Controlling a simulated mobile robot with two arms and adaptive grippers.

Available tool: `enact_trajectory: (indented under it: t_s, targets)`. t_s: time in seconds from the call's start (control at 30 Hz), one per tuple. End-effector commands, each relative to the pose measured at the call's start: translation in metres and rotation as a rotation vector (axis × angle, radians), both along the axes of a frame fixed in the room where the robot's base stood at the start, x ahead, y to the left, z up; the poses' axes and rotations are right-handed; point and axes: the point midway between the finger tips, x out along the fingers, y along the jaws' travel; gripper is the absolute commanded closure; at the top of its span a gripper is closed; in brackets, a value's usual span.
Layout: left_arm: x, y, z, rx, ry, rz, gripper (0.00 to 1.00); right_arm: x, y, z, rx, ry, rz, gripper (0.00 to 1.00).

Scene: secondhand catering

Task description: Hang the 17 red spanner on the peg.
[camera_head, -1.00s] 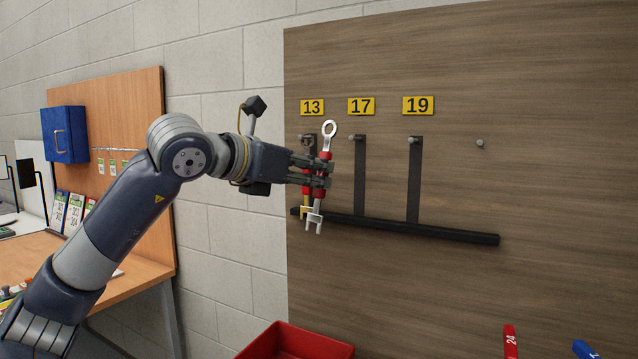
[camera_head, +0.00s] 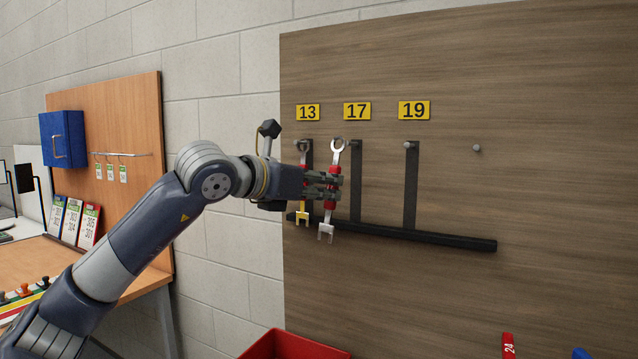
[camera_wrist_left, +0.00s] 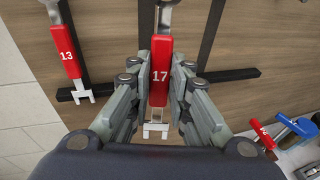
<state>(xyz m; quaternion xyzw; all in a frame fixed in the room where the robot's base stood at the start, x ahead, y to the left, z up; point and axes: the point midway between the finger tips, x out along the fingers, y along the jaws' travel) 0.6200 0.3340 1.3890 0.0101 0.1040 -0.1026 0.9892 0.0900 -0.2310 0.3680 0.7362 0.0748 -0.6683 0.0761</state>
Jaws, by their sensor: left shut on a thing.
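The 17 red spanner (camera_head: 327,205) is upright in my left gripper (camera_head: 336,187), which is shut on its red handle. Its ring end is at the top and its open jaw at the bottom. The left wrist view shows the number 17 on its handle (camera_wrist_left: 160,60) between the fingers (camera_wrist_left: 160,85). In the head view the ring is just left of the 17 peg (camera_head: 355,143), below the yellow 17 label (camera_head: 357,111). I cannot tell how far the spanner is from the board. My right gripper is not in view.
The 13 red spanner (camera_wrist_left: 66,50) hangs at the 13 peg, close on the left. The 19 peg (camera_head: 411,145) and an unlabelled peg (camera_head: 477,148) are bare. A black rail (camera_head: 440,239) crosses below. A red bin (camera_head: 290,345) is at the bottom.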

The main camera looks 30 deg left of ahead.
Motion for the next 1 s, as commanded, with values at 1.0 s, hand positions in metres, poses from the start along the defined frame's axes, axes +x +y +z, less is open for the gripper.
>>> enact_trajectory:
  t_s: [1.0]
  targets:
    - [0.059,0.003,-0.005,-0.001,-0.002,-0.001,1.00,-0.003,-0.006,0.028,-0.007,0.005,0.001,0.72]
